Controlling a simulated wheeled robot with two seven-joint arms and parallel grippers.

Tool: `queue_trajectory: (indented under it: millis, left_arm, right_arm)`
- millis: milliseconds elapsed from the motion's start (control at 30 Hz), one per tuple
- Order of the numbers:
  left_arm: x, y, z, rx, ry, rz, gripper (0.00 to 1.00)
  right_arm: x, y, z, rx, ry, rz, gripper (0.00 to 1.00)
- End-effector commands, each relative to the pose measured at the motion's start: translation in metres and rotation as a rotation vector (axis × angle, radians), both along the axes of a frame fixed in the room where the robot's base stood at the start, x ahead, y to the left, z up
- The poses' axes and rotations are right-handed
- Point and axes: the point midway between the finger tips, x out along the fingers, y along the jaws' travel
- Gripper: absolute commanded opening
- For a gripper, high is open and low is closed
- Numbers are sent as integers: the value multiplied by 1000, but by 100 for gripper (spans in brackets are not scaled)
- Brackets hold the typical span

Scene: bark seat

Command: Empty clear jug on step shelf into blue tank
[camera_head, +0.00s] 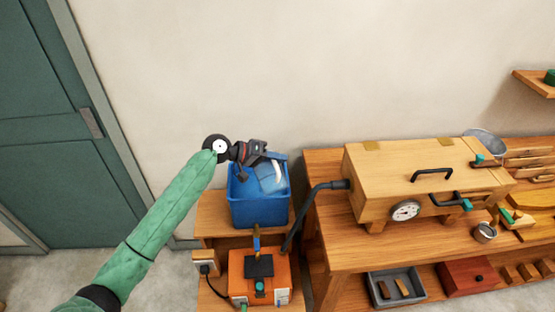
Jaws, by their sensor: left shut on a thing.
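The blue tank (258,212) stands on a small wooden step shelf (213,222) in the middle of the view. The clear jug (269,176) is over the tank's open top and looks tilted, partly inside the rim. My left gripper (257,156) is shut on the jug at its upper left side, above the tank's back edge. Whether anything is in the jug or flowing from it cannot be told. My right gripper is not in view.
An orange unit (259,277) with a black hose (306,207) sits in front of the tank. To the right, a workbench (352,252) carries a wooden steam box (425,178) with a gauge. A teal door (62,120) is at the left. Bare wall lies behind.

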Motion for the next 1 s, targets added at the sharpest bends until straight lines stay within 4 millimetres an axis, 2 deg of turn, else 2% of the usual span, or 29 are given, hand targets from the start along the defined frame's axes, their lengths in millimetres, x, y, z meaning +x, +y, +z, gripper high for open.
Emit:
queue_trajectory:
  millis: [1000]
  left_arm:
    - [8,3,15,-36,95,0,0]
  right_arm:
    - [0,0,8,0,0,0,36]
